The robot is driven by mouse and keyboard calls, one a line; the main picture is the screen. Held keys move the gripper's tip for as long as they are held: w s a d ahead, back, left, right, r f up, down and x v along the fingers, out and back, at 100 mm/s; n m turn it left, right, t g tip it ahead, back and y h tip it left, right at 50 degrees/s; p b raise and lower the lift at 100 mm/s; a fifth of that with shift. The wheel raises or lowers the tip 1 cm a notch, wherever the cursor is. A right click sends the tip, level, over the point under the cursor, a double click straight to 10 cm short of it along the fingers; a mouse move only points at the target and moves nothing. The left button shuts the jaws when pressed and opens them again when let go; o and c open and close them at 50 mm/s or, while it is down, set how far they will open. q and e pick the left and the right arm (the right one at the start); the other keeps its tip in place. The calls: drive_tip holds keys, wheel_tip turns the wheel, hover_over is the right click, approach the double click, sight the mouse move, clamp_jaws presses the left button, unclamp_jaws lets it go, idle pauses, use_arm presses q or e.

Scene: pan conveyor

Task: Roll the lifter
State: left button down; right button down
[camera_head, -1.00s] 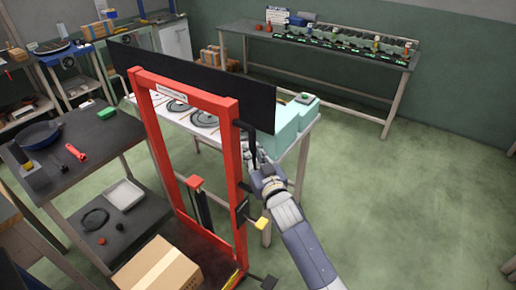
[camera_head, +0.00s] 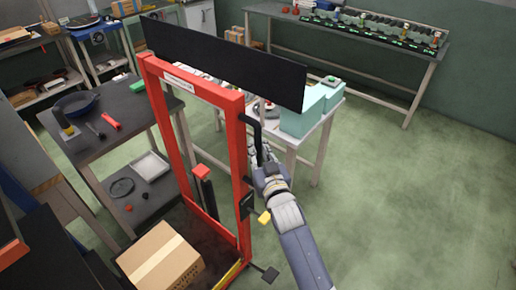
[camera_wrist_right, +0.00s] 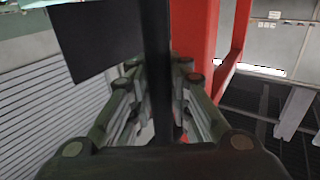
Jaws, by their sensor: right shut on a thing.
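The lifter (camera_head: 242,185) is a red upright frame with a cardboard box (camera_head: 160,257) low on it. A black handle (camera_head: 256,140) runs down its right post. My right gripper (camera_head: 262,165) is at this handle. In the right wrist view the right gripper (camera_wrist_right: 160,85) is shut around the black handle bar (camera_wrist_right: 157,40), with the red post (camera_wrist_right: 195,40) just beyond. My left gripper is not in view.
A black panel (camera_head: 225,55) spans the top of the frame. A table with mint-green boxes (camera_head: 302,118) stands close behind it. A dark shelf table (camera_head: 100,145) with a pan (camera_head: 75,103) is at left. Open green floor (camera_head: 420,210) lies to the right.

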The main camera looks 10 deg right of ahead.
drive_tip(key=c, duration=1.5)
unclamp_jaws()
drive_tip(key=shift+s+a, duration=0.1)
drive_tip(key=shift+a, duration=0.1)
drive_tip(key=s, duration=1.2)
drive_tip(key=shift+s+d, duration=0.1)
drive_tip(key=shift+d, duration=0.25)
